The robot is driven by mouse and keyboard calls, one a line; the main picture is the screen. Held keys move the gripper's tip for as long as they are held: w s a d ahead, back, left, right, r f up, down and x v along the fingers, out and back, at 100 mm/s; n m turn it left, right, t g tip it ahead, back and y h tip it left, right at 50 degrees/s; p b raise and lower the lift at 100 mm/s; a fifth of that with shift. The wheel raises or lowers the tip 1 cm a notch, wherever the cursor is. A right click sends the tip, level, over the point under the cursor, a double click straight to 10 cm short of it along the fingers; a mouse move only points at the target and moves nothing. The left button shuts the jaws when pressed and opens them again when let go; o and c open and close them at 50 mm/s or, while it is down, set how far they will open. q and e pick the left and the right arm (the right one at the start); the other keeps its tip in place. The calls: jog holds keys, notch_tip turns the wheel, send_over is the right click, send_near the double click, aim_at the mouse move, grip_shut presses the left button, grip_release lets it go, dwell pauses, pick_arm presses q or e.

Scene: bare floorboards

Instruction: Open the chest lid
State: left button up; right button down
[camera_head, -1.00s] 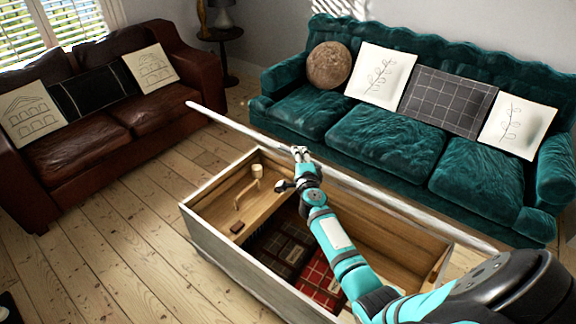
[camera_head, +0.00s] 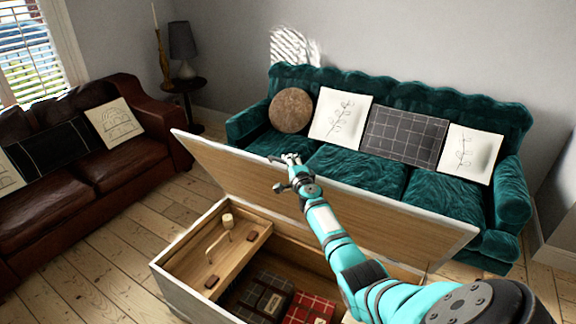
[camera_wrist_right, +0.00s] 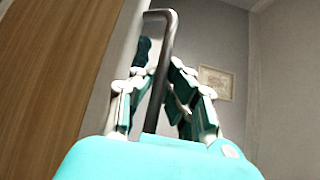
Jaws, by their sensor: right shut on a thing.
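The wooden chest (camera_head: 172,282) stands open in the lower middle of the head view. Its lid (camera_head: 395,213) is raised and tilted back, with the wooden inner face showing. My right arm reaches across the chest, and my right gripper (camera_head: 288,161) is at the lid's upper edge. In the right wrist view my right gripper (camera_wrist_right: 160,95) is shut on a dark bent handle (camera_wrist_right: 160,65), which passes between its fingers. The lid's wooden face (camera_wrist_right: 50,75) fills the left of that view. The handle's attachment is hidden. My left gripper is not in view.
The chest holds a side tray (camera_head: 250,245) with small wooden items, and folded plaid cloths (camera_head: 305,310). A teal sofa (camera_head: 350,168) stands close behind the lid. A brown leather sofa (camera_head: 90,190) is at the left. Bare floorboards (camera_head: 100,265) lie between that sofa and the chest.

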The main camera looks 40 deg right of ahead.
jog(key=c, duration=1.4)
grip_release()
jog(key=shift+r, duration=0.1)
jog(key=shift+a, duration=0.15)
jog(key=s+a+f+b, duration=0.2)
jog(key=a+f+b, duration=0.2)
jog(key=a+f, duration=0.2)
jog(key=s+a+f+b, duration=0.3)
jog(key=a+f, duration=0.3)
jog(key=a, duration=0.2)
jog(key=s+a+f+b, duration=0.3)
jog(key=a+f+b, duration=0.3)
jog(key=a+f, duration=0.1)
jog(key=shift+a, duration=0.35)
jog(key=shift+c, duration=0.2)
